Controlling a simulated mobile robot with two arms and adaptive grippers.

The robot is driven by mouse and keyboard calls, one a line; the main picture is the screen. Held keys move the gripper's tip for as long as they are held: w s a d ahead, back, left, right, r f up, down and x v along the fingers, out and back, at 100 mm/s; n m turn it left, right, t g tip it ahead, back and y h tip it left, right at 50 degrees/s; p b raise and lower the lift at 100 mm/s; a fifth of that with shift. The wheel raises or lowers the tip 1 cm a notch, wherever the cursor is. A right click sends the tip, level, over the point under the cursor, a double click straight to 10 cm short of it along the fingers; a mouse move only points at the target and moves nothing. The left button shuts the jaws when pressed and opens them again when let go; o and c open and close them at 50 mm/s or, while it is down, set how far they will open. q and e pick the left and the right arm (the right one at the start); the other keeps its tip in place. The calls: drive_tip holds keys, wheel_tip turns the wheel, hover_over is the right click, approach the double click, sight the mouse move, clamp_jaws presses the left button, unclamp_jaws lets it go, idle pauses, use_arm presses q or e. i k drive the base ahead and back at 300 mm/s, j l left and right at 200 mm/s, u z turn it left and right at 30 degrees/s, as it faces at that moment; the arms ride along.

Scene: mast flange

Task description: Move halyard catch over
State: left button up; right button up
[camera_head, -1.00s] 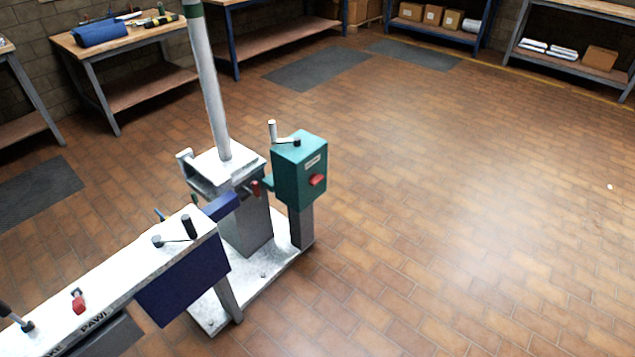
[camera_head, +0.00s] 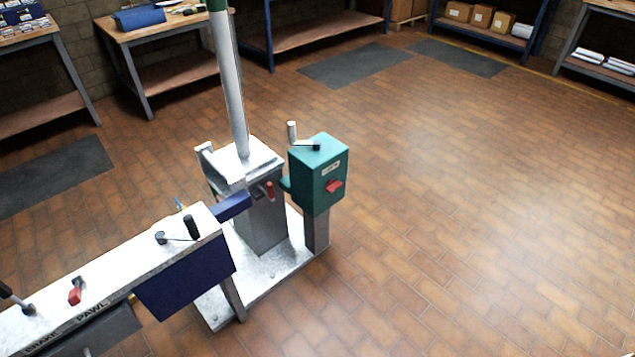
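No part is clearly marked as the halyard catch. A teal box (camera_head: 318,178) on a grey post carries a small label, too small to read, with a red catch-like knob (camera_head: 334,186) on its front face. A crank handle (camera_head: 303,138) is on its top. Beside it, a pale mast (camera_head: 230,85) rises from a white-topped block (camera_head: 245,160), which has a red lever (camera_head: 268,190) on its side. Neither of my grippers is in view.
A long white-topped beam (camera_head: 120,275) with a dark blue side panel (camera_head: 190,278) fills the lower left. It bears a black-handled crank (camera_head: 178,233) and a red lever (camera_head: 75,292). Open tiled floor (camera_head: 460,210) lies to the right; benches line the back.

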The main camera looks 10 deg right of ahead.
sight(331, 185)
drive_tip(key=i+l+u, duration=0.15)
drive_tip(key=l, duration=0.7)
drive_tip(key=i+l+u, duration=0.2)
drive_tip(key=l, duration=0.65)
drive_tip(key=l+u, duration=0.15)
drive_tip(key=l, duration=0.7)
drive_tip(key=i, duration=0.05)
